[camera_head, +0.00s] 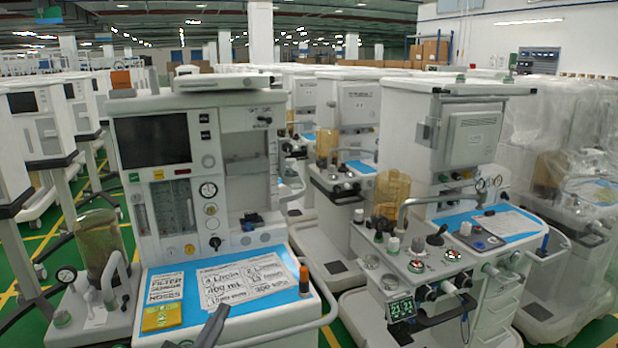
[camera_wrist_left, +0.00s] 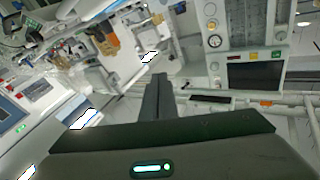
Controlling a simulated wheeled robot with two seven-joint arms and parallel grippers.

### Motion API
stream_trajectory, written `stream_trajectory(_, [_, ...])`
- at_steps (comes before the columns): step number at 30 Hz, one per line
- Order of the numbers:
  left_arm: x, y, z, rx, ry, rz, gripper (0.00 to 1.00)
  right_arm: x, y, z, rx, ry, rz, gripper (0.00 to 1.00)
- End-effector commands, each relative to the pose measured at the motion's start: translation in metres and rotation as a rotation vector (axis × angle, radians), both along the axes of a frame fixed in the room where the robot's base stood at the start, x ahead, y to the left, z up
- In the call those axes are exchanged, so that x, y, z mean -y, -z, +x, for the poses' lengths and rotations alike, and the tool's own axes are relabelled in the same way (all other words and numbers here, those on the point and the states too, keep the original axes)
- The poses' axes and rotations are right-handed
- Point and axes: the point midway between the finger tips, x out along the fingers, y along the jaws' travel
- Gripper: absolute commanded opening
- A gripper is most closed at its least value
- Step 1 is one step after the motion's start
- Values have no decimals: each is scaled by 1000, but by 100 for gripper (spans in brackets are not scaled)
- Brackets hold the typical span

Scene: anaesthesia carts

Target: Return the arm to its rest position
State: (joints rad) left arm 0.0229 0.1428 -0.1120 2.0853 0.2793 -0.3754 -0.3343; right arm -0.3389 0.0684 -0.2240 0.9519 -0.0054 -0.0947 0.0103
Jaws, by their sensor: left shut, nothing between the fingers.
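My left gripper (camera_head: 219,311) shows at the bottom of the head view as a dark grey pair of fingers in front of the near anaesthesia cart (camera_head: 235,185). It appears over the front of that cart's blue work surface (camera_head: 282,274); its height above it is unclear. In the left wrist view the fingers (camera_wrist_left: 160,80) are together, with nothing between them, and the carts look upside down. The rest of my left arm is mostly below the head view. My right gripper is not in view.
On the near cart lie printed sheets (camera_head: 239,282), a yellow box (camera_head: 162,317) and an orange-topped marker (camera_head: 304,280). A second cart (camera_head: 440,148) stands right, beside a plastic-wrapped one (camera_head: 572,140). Green floor shows between carts.

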Motion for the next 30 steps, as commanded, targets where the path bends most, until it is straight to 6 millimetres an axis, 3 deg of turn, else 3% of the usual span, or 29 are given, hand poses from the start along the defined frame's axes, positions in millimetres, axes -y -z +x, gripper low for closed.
stream_trajectory(1, [3, 30, -17, -98, 5, 9, 0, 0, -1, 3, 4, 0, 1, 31])
stream_trajectory(6, [5, 118, -78, -420, 2, 35, 0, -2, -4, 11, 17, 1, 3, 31])
stream_trajectory(13, [-5, 210, -189, -836, -51, 61, 0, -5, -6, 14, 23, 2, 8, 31])
stream_trajectory(18, [-16, 243, -258, -1053, -101, 73, 0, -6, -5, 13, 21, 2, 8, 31])
stream_trajectory(30, [-32, 269, -357, -1335, -189, 88, 0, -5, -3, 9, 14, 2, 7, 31])
